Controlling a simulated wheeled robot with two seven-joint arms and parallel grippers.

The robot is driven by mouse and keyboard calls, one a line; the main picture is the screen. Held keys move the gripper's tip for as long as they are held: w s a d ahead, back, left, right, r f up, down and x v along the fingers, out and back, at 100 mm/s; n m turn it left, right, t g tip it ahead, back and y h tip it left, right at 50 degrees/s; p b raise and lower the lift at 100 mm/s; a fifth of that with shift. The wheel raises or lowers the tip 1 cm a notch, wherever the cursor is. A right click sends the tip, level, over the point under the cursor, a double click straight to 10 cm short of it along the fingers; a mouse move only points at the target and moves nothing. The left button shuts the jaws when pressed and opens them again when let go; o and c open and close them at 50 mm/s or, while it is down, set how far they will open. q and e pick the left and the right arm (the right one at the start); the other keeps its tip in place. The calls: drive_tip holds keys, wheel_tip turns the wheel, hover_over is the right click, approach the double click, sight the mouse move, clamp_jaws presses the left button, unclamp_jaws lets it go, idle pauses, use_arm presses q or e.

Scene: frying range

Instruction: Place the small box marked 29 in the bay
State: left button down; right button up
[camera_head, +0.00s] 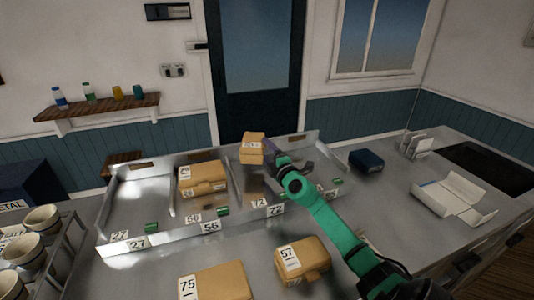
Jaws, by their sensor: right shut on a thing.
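My right gripper (268,150) is shut on a small tan box (252,146) and holds it raised over the back part of a grey metal tray. The box has a white label whose number is too small to read. The tray (122,193) is split by low dividers into bays, with front labels 27 (137,243), 56 (210,227) and 72 (275,210). The left bay (140,195) looks empty. The middle bay holds a tan box (202,178) with an unclear label. My arm hides part of the right bay. My left gripper is out of view.
Tan boxes marked 75 (217,283) and 57 (302,259) lie on the counter in front of the tray. A dark blue box (366,160) and an open white carton (453,198) lie to the right. Bowls (38,220) stand in a rack at left.

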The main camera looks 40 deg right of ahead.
drive_tip(key=shift+f, duration=0.2)
drive_tip(key=o, duration=1.4)
drive_tip(key=shift+r+p, duration=0.5)
drive_tip(key=shift+r, duration=0.1)
drive_tip(key=shift+s, duration=0.15)
drive_tip(key=p+v, duration=0.1)
drive_tip(key=v, duration=1)
drive_tip(key=shift+s+a, duration=0.15)
drive_tip(key=shift+s, duration=0.25)
